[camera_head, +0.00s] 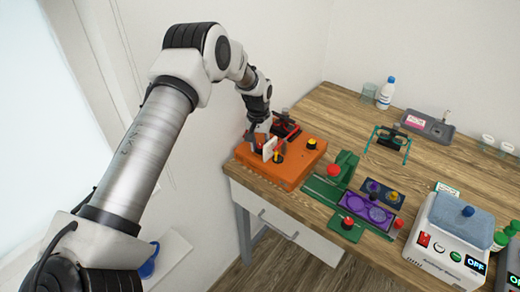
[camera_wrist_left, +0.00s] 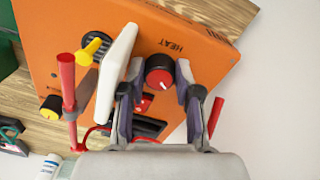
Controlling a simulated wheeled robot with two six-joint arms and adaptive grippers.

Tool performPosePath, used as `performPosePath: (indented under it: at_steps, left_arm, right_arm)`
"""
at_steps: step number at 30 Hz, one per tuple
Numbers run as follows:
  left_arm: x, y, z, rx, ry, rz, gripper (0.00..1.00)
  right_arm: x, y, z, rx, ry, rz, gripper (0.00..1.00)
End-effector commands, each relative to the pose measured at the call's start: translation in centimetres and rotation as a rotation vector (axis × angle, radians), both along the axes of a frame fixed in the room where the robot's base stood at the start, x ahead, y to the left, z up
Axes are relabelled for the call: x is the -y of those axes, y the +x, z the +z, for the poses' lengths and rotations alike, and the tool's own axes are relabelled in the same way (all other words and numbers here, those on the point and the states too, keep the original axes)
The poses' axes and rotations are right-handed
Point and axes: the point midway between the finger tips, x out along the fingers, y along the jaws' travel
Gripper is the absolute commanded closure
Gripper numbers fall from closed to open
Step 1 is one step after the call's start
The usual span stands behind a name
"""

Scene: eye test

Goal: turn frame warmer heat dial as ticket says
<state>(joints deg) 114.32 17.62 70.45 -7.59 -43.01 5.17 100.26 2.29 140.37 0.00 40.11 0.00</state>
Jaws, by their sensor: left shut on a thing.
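The frame warmer (camera_head: 262,170) is an orange box at the table's left corner. Its dark heat dial with a red top (camera_wrist_left: 160,72) shows in the left wrist view, beside the printed word HEAT (camera_wrist_left: 172,47). My left gripper (camera_wrist_left: 160,80) has one finger on each side of this dial and is shut on it. In the head view my left gripper (camera_head: 259,143) comes down over the box and the dial is hidden. A small white and green card (camera_head: 447,190) lies near the grey machine; I cannot read it or tell if it is the ticket. My right gripper is out of view.
A white upright slab (camera_wrist_left: 117,70), a yellow lever (camera_wrist_left: 95,47) and a red handle (camera_wrist_left: 68,85) stand close to my left fingers. A green press (camera_head: 335,180), a purple tray (camera_head: 362,208) and a grey-white machine (camera_head: 445,240) stand to the right.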

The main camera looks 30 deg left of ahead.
Motion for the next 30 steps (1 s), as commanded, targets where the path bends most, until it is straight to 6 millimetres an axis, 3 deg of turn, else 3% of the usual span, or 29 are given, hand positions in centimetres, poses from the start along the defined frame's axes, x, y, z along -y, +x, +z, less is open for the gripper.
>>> performPosePath:
  at_steps: [1, 15, 30]
  left_arm:
    - [0.0, -0.2, -0.7, -0.007, -0.001, -0.038, 1.0]
    - [0.0, -0.3, -0.5, -0.009, -0.001, -0.339, 1.0]
    - [0.0, -0.3, -0.5, -0.011, -0.002, -0.392, 1.0]
  right_arm:
    - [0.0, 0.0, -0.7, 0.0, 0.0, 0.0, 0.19]
    - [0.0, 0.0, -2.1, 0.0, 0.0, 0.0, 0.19]
    - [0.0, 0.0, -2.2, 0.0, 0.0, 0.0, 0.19]
